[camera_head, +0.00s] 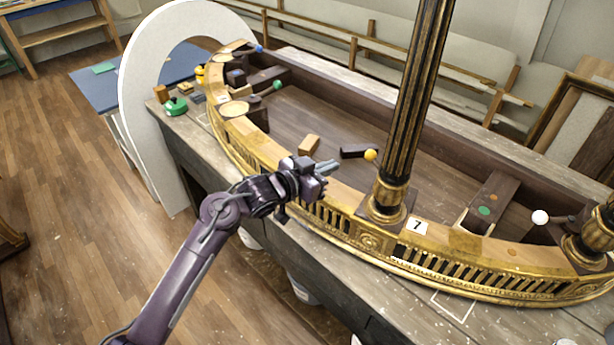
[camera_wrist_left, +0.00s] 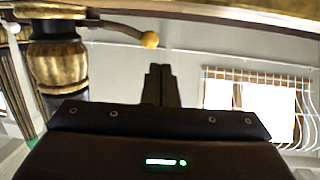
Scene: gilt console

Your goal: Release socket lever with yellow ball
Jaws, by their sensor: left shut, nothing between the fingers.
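The yellow ball (camera_head: 370,155) sits at the right end of a short dark lever (camera_head: 354,151) in the console's recess, just left of the fluted column. My left gripper (camera_head: 328,167) is shut and empty, left of the ball and apart from it, above the gilt rail. In the left wrist view the yellow ball (camera_wrist_left: 150,40) shows on the end of a thin lever arm (camera_wrist_left: 119,28), above and slightly left of my shut fingertips (camera_wrist_left: 160,68). How the lever meets its socket is not clear. My right gripper is not in view.
The dark and gilt column (camera_head: 412,105) stands right of the ball. A loose wooden block (camera_head: 309,145) lies behind my gripper. A white ball (camera_head: 540,217) on a lever is at the right, a green ball (camera_head: 277,85) at the back left. The recess floor (camera_head: 325,112) is largely clear.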

